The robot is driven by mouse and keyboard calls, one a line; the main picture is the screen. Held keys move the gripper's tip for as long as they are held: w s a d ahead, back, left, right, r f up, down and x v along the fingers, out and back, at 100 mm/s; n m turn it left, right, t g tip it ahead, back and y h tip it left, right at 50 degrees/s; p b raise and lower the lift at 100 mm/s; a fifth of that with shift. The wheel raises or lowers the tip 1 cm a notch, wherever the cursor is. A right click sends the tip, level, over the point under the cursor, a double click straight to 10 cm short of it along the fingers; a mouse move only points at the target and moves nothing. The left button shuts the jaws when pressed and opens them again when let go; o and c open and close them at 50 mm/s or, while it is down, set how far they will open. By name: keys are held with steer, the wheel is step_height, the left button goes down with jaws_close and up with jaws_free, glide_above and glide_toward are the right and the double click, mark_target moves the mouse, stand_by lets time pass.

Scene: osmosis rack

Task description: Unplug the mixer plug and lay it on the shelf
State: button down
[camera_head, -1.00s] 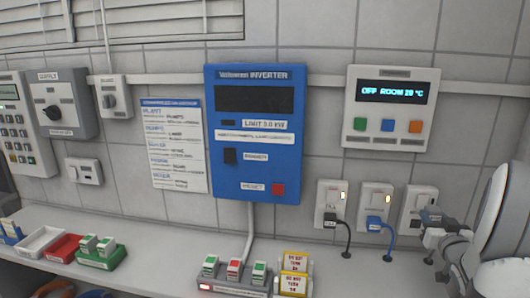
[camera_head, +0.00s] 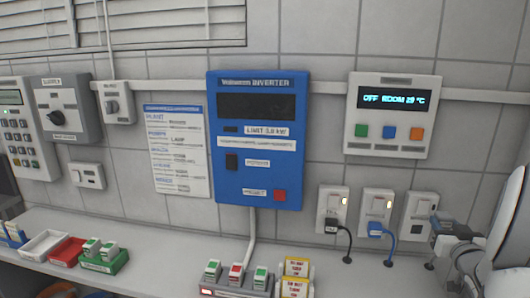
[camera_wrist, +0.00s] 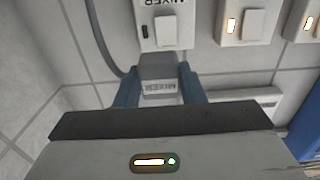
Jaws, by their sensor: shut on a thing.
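The mixer socket (camera_head: 421,205) is the rightmost of the wall sockets in the head view, and its dark plug face shows bare. In the wrist view its plate, labelled MIXER, shows as a white block (camera_wrist: 170,22) at the top. My gripper (camera_wrist: 160,78) is shut on the grey mixer plug (camera_wrist: 160,88), with a blue-grey finger on each side. In the head view my gripper (camera_head: 438,233) is just right of and in front of the socket. The plug is largely hidden by my gripper there. The white shelf (camera_head: 150,258) runs below the sockets.
Two other sockets hold a black plug (camera_head: 331,226) and a blue plug (camera_head: 376,229), with cords down to the shelf. A block of switches (camera_head: 236,280) and yellow tags (camera_head: 296,278) stand left of them. Trays (camera_head: 68,252) are at far left.

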steer(key=shift+s+d, duration=0.2)
steer(key=shift+s, duration=1)
steer(key=shift+s+d, duration=0.2)
steer(key=shift+s, duration=1)
steer(key=shift+f, duration=0.1)
steer(key=shift+f+b, duration=9.7)
steer(key=shift+f, duration=0.7)
steer(key=c, duration=1.3)
jaws_free()
steer(key=shift+r, duration=0.15)
steer(key=o, duration=1.3)
steer(key=shift+s+a+r+p, duration=0.25)
steer(key=shift+s+r+p, duration=0.1)
steer(key=shift+s, duration=0.8)
steer(key=shift+s+a+r+p, duration=0.3)
steer(key=shift+s, duration=0.8)
steer(key=shift+s+a+r+p, duration=0.25)
steer(key=shift+s+r+p, duration=0.1)
steer(key=shift+s, duration=0.8)
